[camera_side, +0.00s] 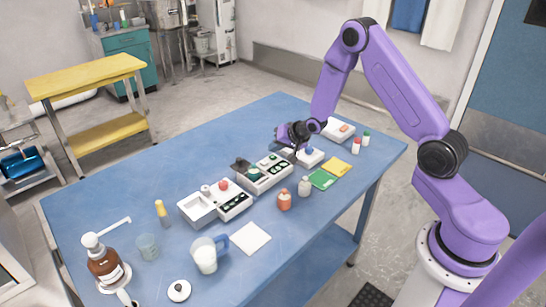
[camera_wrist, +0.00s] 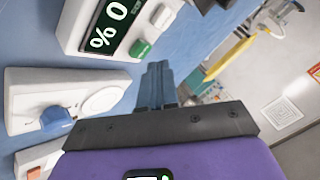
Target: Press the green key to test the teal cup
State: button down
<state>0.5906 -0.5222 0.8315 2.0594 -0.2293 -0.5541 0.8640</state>
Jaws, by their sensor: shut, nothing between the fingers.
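The teal cup (camera_side: 254,170) sits on a white device (camera_side: 264,182) near the middle of the table in the side view. In the wrist view the near end of a white device (camera_wrist: 75,17) shows a dark display reading "0 %" (camera_wrist: 110,27). The green key (camera_wrist: 140,48) is beside the display, with white keys next to it. My gripper (camera_wrist: 157,68) is shut and empty, its fingertips just to the right of and below the green key in the picture. It appears apart from the key. In the side view my gripper (camera_side: 280,141) is over the device's far end.
A box with a blue knob (camera_wrist: 56,119) lies close to my gripper; it also shows in the side view (camera_side: 309,157). A second white device with a red cup (camera_side: 223,185) stands to the left. Small bottles (camera_side: 285,200) and green and yellow cards (camera_side: 321,179) lie in front.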

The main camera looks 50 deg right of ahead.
aim_at(276, 157)
jog(key=shift+f, duration=0.15)
dwell(0.5)
jog(key=shift+f, duration=0.3)
jog(key=shift+f, duration=0.45)
dwell(1.0)
jog(key=shift+r, duration=0.9)
jog(key=shift+r, duration=2.45)
jog(key=shift+a, duration=0.1)
